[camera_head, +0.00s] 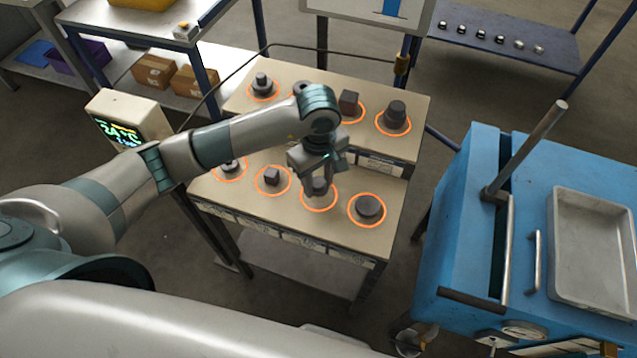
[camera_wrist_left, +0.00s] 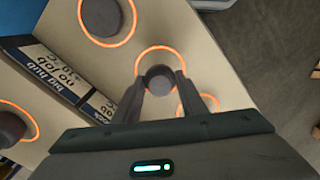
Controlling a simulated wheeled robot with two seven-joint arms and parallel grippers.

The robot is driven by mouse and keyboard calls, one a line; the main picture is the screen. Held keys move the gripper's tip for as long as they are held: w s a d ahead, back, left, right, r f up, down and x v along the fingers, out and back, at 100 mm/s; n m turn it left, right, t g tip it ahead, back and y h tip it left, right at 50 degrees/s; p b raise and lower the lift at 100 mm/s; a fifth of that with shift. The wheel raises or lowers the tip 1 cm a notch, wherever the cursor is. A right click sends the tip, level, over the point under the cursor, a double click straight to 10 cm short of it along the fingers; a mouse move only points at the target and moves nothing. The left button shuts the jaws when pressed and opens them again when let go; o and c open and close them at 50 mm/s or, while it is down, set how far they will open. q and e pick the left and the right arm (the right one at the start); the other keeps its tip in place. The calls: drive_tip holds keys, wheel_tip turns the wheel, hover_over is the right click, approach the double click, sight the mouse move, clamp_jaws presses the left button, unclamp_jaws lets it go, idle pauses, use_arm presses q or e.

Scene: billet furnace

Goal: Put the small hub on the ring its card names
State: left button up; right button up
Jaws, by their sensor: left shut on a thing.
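My left gripper (camera_head: 318,186) points down over the front row of the stepped table, at its third orange ring (camera_head: 318,211) from the left. It is shut on a round dark grey piece, apparently the small hub (camera_wrist_left: 160,78). In the left wrist view the piece sits between the fingers, roughly inside an orange ring (camera_wrist_left: 150,49). I cannot tell whether it rests on the surface or hangs just above it. White printed cards (camera_head: 300,239) line the step's front edge, too small to read; cards also show in the left wrist view (camera_wrist_left: 55,75). My right gripper is out of view.
The back step holds a cube (camera_head: 350,103) and a stepped round piece (camera_head: 395,115). A blue cabinet (camera_head: 470,200) with a tray (camera_head: 595,240) stands right.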

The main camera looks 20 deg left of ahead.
use_arm(q)
drive_tip(key=shift+f+p, duration=0.35)
drive_tip(key=shift+f, duration=0.7)
drive_tip(key=shift+f, duration=0.15)
drive_tip(key=o, duration=1.4)
